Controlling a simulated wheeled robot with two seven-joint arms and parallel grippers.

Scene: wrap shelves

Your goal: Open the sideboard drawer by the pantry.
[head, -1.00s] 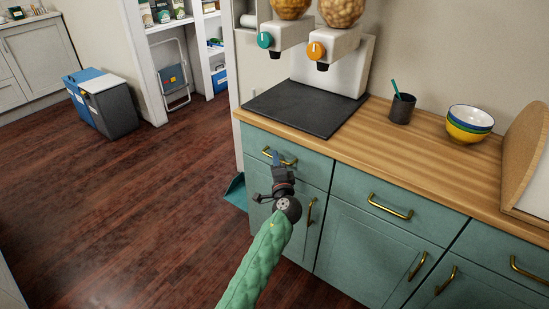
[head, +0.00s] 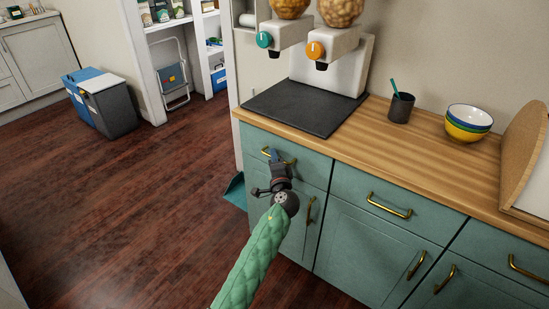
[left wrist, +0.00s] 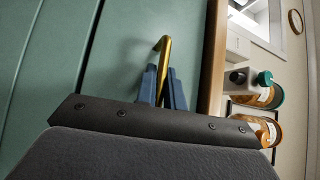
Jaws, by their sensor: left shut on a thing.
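The teal sideboard (head: 372,247) stands under a wooden counter. Its leftmost drawer (head: 312,167), nearest the pantry shelves, looks closed, its front level with the rest. My left gripper (head: 273,156) is at this drawer's brass handle (head: 291,161), with its blue fingertips around the bar. In the left wrist view the handle (left wrist: 164,44) runs down between the two blue fingers (left wrist: 161,85), which are shut on it. The gripper hides part of the handle. My right gripper is not in view.
On the counter are a black mat (head: 290,108), dispensers (head: 338,45), a dark cup (head: 401,108) and stacked bowls (head: 468,122). A teal dustpan-like thing (head: 236,190) is by the sideboard's left side. Bins (head: 107,105) stand farther back. The wood floor to the left is clear.

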